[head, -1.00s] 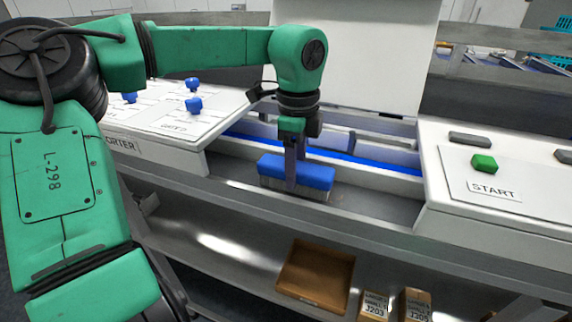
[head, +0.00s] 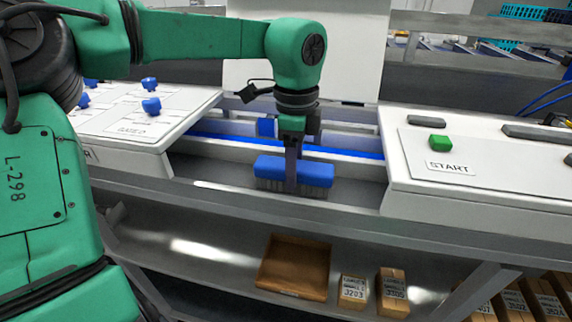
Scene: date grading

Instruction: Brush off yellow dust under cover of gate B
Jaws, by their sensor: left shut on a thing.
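My left gripper (head: 291,172) is shut on a blue brush (head: 268,167) with grey bristles pointing down. The brush is in the grey channel (head: 348,190) in front of the blue belt strip (head: 352,153), between the two white panels. I cannot tell whether the bristles touch the surface. A white upright board (head: 300,70) stands behind the arm; I cannot tell whether it is gate B's cover. I make out no yellow dust. My right gripper is not in view.
The left white panel (head: 110,140) bears several blue knobs. The right panel (head: 408,165) has a green START button (head: 439,142) and grey bars. On the lower shelf are a brown tray (head: 294,266) and small cartons (head: 392,291).

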